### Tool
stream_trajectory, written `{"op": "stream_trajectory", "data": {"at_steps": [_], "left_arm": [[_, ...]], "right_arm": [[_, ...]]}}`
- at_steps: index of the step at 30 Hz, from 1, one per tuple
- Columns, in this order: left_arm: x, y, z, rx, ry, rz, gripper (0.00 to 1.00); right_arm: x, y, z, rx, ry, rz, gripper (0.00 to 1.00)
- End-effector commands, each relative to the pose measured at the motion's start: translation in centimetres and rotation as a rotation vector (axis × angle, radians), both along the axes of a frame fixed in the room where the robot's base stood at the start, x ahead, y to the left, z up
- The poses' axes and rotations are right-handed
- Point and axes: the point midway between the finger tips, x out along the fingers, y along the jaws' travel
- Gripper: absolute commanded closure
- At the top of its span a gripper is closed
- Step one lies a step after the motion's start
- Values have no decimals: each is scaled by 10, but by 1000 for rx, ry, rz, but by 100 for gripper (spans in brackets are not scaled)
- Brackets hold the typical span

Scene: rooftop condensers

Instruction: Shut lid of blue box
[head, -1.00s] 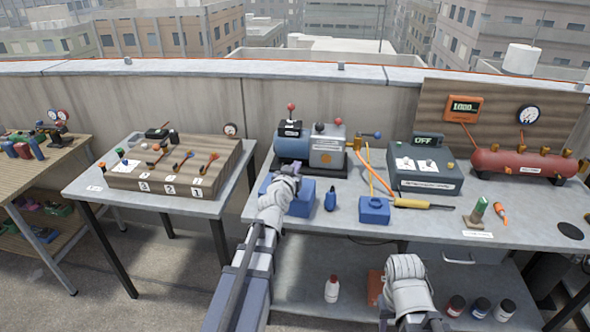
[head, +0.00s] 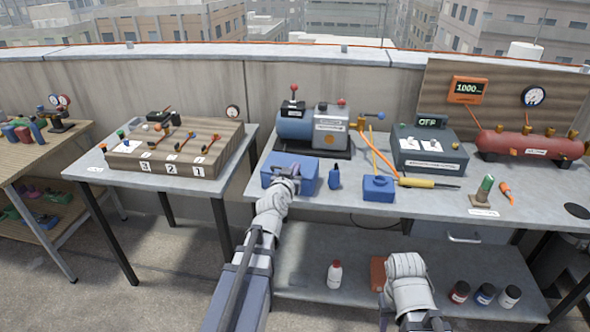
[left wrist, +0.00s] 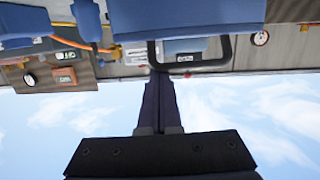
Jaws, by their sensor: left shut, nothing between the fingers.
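The blue box (head: 306,178) stands near the front edge of the middle grey table, left of a small blue bottle. My left gripper (head: 288,172) is shut and empty, and overlaps the box's front in the head view. It hides part of the box, and I cannot tell whether it touches. In the left wrist view, the blue box (left wrist: 185,14) is at the top with a dark loop (left wrist: 229,52) beside it. My shut left fingers (left wrist: 160,80) point toward that loop. The lid's position is unclear. My right gripper is not in view; only its arm shows.
Behind the box stands a blue and grey pump (head: 313,125). To its right are the blue bottle (head: 334,178), a smaller blue container (head: 378,189), a yellow-handled tool (head: 420,183) and a dark grey case (head: 430,150). A wooden valve board (head: 215,140) lies on the left table.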

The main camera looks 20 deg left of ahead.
Motion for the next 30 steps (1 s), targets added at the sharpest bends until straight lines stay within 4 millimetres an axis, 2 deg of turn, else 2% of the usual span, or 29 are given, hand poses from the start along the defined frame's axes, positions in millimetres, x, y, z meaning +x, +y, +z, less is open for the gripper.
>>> {"op": "stream_trajectory", "data": {"at_steps": [1, 5, 21, 26, 30], "left_arm": [[0, -1, -6, 0, 9, -5, 100], [0, -1, -9, -1, 12, -7, 100], [0, -1, -10, 1, 12, -7, 100], [1, -1, 1, 2, 10, -6, 100], [3, -3, 20, 2, 4, -3, 100]], "right_arm": [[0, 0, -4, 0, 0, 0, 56], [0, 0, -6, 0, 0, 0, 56], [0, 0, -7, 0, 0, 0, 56], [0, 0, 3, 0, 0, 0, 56], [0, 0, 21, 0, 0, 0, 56]]}}
